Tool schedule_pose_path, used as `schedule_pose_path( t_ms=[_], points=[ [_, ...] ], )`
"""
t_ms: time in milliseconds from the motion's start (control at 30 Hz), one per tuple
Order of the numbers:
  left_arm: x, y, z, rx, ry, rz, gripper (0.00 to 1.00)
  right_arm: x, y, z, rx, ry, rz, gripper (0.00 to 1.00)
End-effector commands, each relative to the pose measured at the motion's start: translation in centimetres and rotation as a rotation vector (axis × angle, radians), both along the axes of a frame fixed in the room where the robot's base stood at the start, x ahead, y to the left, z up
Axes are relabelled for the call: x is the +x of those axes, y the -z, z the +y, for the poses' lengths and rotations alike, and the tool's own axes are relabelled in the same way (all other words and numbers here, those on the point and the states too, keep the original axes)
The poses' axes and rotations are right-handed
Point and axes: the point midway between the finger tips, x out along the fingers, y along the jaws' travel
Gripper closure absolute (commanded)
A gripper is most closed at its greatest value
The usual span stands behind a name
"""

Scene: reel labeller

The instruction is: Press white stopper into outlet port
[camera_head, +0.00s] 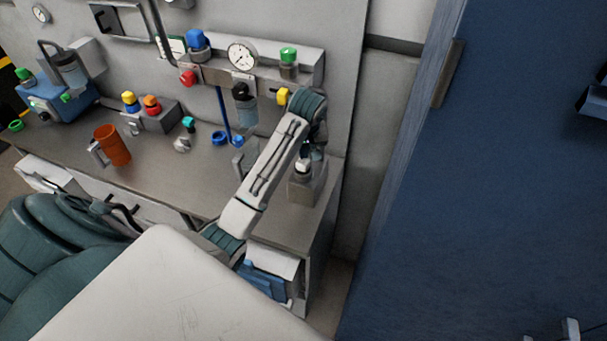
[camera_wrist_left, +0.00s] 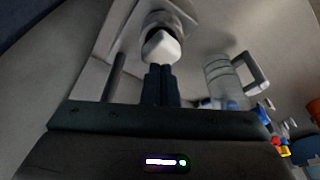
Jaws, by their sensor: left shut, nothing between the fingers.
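The white stopper (camera_wrist_left: 162,47) shows large in the left wrist view, at a round grey collar on a grey block. In the head view the stopper (camera_head: 303,166) sits on top of the grey block (camera_head: 306,188) at the right end of the bench. How deep it sits in the outlet port cannot be told. My left gripper (camera_wrist_left: 160,70) has its dark fingers together and empty, with the tips right by the stopper. Whether they touch it is unclear. In the head view the forearm and wrist mostly hide this gripper. My right gripper is not in view.
A clear jug (camera_wrist_left: 222,80) is close beside the block in the wrist view. A wall panel with a gauge (camera_head: 241,56) and coloured caps is behind. A large blue cabinet (camera_head: 480,180) bounds the right.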

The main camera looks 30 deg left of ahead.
Motion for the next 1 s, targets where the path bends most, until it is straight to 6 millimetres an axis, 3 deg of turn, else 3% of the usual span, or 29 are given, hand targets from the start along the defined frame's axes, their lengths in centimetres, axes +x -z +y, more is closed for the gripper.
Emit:
schedule_pose_path(
  t_ms=[1000],
  points=[
    [-0.1,1.1,0.0,-0.001,0.000,0.002,1.00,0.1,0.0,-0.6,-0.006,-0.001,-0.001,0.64]
  ],
)
